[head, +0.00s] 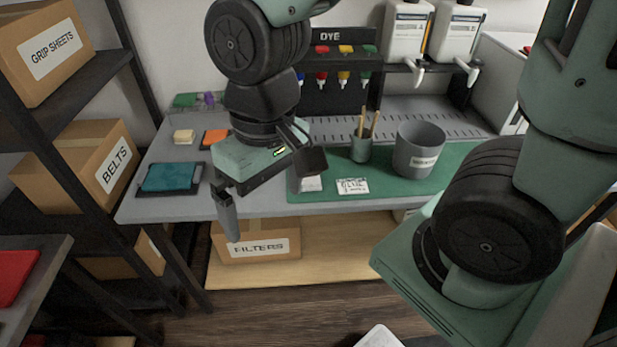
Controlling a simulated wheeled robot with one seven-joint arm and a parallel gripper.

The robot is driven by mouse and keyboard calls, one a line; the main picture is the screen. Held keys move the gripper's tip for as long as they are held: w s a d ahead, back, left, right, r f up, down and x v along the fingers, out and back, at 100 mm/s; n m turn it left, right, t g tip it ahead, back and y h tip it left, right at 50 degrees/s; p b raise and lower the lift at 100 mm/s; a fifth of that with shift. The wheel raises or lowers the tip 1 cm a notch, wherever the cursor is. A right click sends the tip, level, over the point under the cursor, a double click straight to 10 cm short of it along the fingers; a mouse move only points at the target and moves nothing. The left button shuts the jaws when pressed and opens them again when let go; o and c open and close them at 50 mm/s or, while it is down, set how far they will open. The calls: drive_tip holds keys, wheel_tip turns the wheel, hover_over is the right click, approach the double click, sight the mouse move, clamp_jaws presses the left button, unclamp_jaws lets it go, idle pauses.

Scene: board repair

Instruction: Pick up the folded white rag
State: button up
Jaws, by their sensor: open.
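A small white item (311,184) lies at the left end of the green mat (430,183) on the workbench, and may be the folded white rag. My gripper partly covers it, so I cannot tell its full shape. My gripper (270,188) hangs over the front edge of the bench with its jaws apart and nothing seen between them. One finger is at the left, in front of the bench edge. The other is just above the white item in the picture; I cannot tell whether they touch.
A printed card (352,186), a cup with brushes (361,147) and a grey bucket (419,150) stand or lie on the mat. A teal cloth on a dark tray (199,190), a cream block (184,136) and an orange piece (215,140) lie left. A dye rack (338,83) stands behind.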

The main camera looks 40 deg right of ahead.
drive_tip(key=w+d+f+m+t+y+b, duration=0.1)
drive_tip(key=w+d+f+m, duration=0.3)
drive_tip(key=d+m, duration=0.55)
drive_tip(key=w+d+f+m+t+y+b, duration=0.1)
drive_tip(key=w+d+m, duration=0.5)
drive_tip(key=d+m, duration=0.35)
drive_tip(key=w+d+f+m+t+y+b, duration=0.1)
drive_tip(key=w+d+f+m, duration=0.2)
drive_tip(key=w+d+m, duration=0.6)
drive_tip(key=shift+n, duration=0.3)
drive_tip(key=f, duration=0.3)
drive_tip(key=a+f+b, duration=0.1)
drive_tip(key=f, duration=0.2)
drive_tip(key=s+a+f, duration=0.1)
drive_tip(key=f, duration=0.2)
drive_tip(key=shift+s+f, duration=0.1)
drive_tip(key=shift+f, duration=0.1)
drive_tip(key=shift+h, duration=0.3)
drive_tip(key=shift+a+b+x, duration=0.2)
drive_tip(key=shift+a+x, duration=0.05)
drive_tip(key=shift+x, duration=1.25)
drive_tip(key=shift+a+b+x, duration=0.15)
drive_tip(key=shift+a+x, duration=0.15)
drive_tip(key=shift+x, duration=1.15)
drive_tip(key=shift+r, duration=0.2)
drive_tip(key=c, duration=1)
drive_tip(key=shift+o, duration=0.2)
